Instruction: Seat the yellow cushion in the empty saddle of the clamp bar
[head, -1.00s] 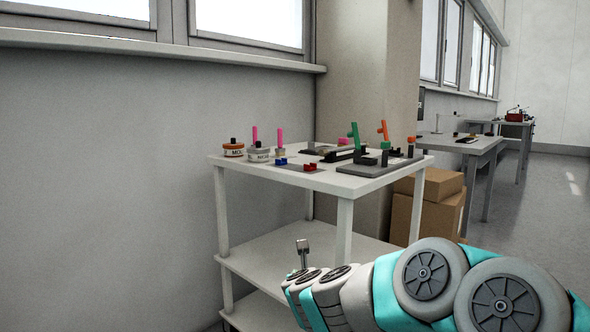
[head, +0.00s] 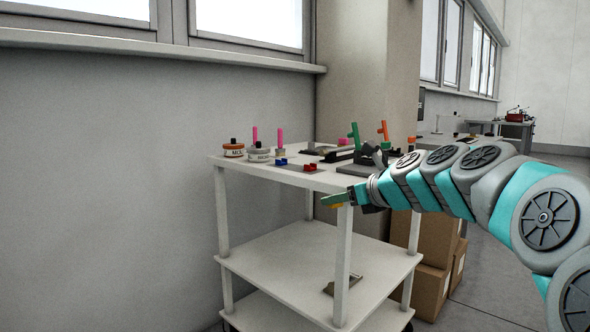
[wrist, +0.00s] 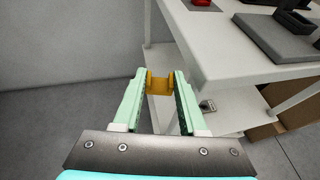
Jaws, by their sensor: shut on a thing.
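My gripper (head: 336,200) is shut on the yellow cushion (wrist: 159,86). A dark bar (head: 338,156) lies on the cart top, beside a pink part. I cannot tell whether it is the clamp bar, and no empty saddle can be made out. My arm hides part of the right side.
The white cart top (head: 232,163) carries two labelled jars, pink posts, blue and red blocks (head: 310,168), and a grey plate (wrist: 275,38) with upright green and orange levers behind it. A grey metal piece (head: 349,284) lies on the lower shelf. Cardboard boxes stand right of the cart.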

